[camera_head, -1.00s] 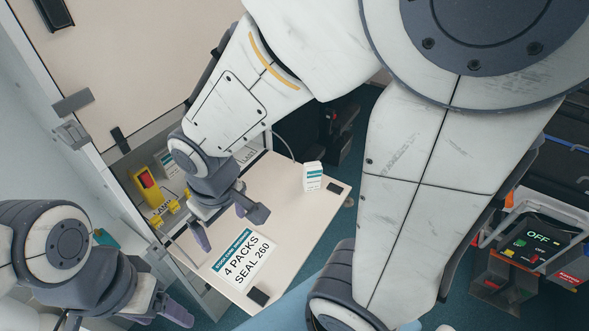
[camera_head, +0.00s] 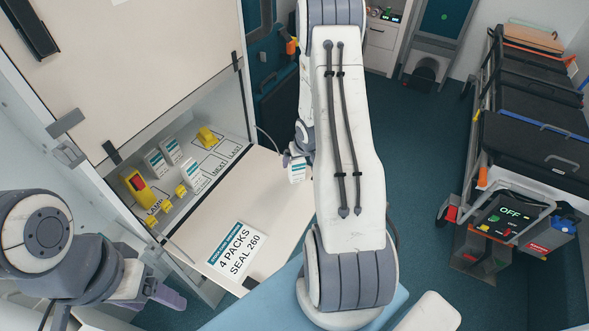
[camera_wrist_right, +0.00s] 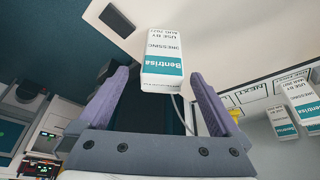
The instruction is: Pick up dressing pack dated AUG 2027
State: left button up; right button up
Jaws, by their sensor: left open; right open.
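A white dressing pack with a teal Bentrisa band (camera_wrist_right: 163,55) stands near the edge of the pale fold-down shelf. My left gripper (camera_head: 160,292) is open and empty at lower left, away from the packs.
Several similar packs (camera_head: 156,164) stand in the cabinet behind the shelf, near yellow clips (camera_head: 208,137) and a yellow device (camera_head: 136,185). A sign (camera_head: 235,250) reading 4 PACKS SEAL 260 lies on the shelf (camera_head: 262,198). A stretcher (camera_head: 540,130) stands at right.

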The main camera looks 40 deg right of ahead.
jog(key=shift+p+x, duration=0.35)
jog(key=shift+x, duration=2.5)
jog(key=shift+a, duration=0.15)
grip_shut()
jog(key=shift+r, duration=0.15)
